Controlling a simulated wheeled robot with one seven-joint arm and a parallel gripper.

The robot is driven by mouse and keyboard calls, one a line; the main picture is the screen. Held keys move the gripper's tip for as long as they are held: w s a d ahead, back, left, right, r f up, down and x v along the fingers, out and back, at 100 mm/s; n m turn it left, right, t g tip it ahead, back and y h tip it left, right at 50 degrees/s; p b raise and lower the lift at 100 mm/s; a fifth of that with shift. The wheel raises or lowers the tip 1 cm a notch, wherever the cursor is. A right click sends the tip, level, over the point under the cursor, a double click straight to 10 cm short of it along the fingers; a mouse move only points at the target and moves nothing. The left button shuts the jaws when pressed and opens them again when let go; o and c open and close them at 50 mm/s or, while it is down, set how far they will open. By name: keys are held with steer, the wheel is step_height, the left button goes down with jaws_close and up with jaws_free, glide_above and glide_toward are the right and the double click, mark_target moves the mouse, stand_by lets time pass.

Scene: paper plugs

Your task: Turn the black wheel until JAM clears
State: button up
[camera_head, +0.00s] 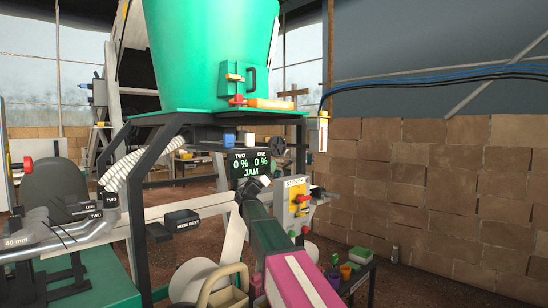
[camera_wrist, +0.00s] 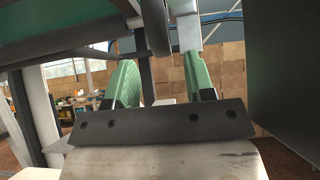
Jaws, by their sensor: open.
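The black wheel (camera_head: 277,146) shows just right of the display, under the green hopper, partly hidden. The display (camera_head: 251,165) reads TWO 0 %, ONE 0 % and JAM. My gripper (camera_head: 262,181) is in front of and below the display, its fingers too small to make out there. In the wrist view my gripper (camera_wrist: 158,76) is open, its two green fingers apart. A dark bar stands beyond and above the gap between them; I cannot tell whether it is part of the wheel.
The green hopper (camera_head: 210,50) stands above on a dark frame. A grey control box (camera_head: 297,205) with a red and yellow switch is right of my arm. A small dark table (camera_head: 359,277) with cups is lower right. A brick wall (camera_head: 440,180) stands behind.

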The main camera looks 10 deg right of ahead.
mark_target(274, 155)
steer(key=shift+x, duration=2.8)
jaws_close()
